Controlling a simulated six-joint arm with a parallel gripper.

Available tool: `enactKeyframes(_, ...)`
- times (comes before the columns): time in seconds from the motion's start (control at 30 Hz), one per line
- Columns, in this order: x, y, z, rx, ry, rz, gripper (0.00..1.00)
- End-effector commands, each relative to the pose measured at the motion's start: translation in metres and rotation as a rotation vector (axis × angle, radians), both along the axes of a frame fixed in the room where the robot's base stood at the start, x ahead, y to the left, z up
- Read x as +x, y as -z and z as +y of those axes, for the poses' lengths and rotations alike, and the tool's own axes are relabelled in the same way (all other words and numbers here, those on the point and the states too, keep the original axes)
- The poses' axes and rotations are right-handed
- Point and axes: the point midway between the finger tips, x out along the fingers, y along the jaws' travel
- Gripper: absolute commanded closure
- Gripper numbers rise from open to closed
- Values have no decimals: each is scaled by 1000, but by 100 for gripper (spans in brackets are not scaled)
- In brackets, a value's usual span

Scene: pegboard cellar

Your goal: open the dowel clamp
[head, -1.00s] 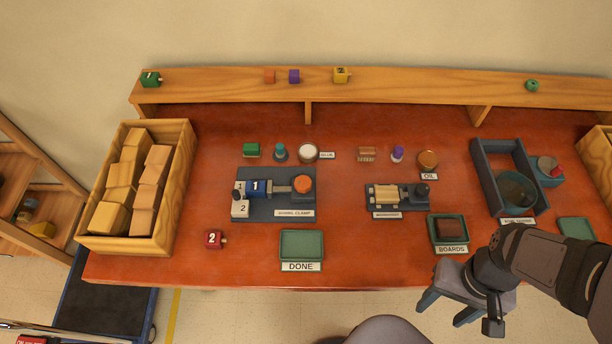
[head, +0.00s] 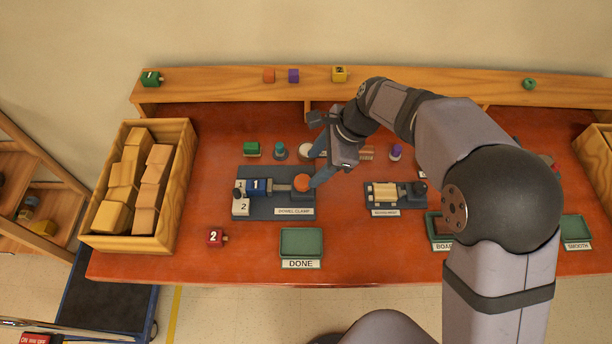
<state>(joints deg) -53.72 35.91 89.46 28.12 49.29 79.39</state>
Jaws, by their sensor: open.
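The dowel clamp (head: 275,208) is a dark blue-grey base at the left middle of the bench, with a "DOWEL CLAMP" label on its front. A metal rod runs from the blue block to an orange round knob (head: 302,182) at the clamp's right end. My gripper (head: 317,166) is open, with its fingers at the knob's right side and behind it. I cannot tell whether a finger touches the knob.
A wooden crate of blocks (head: 186,190) stands at the left. A red block marked 2 (head: 215,237) and the green DONE tray (head: 301,243) lie in front. Small items stand behind the clamp.

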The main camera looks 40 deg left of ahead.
Motion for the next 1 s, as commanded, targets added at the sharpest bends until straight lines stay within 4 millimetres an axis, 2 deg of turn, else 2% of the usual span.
enactKeyframes(0.2, -1, 0, -2, -48, 194, 73, 48)
enactKeyframes(0.57, -3, 6, 0, -58, 231, 87, 48)
enactKeyframes(1.0, -14, 54, 17, -59, 229, 86, 48)
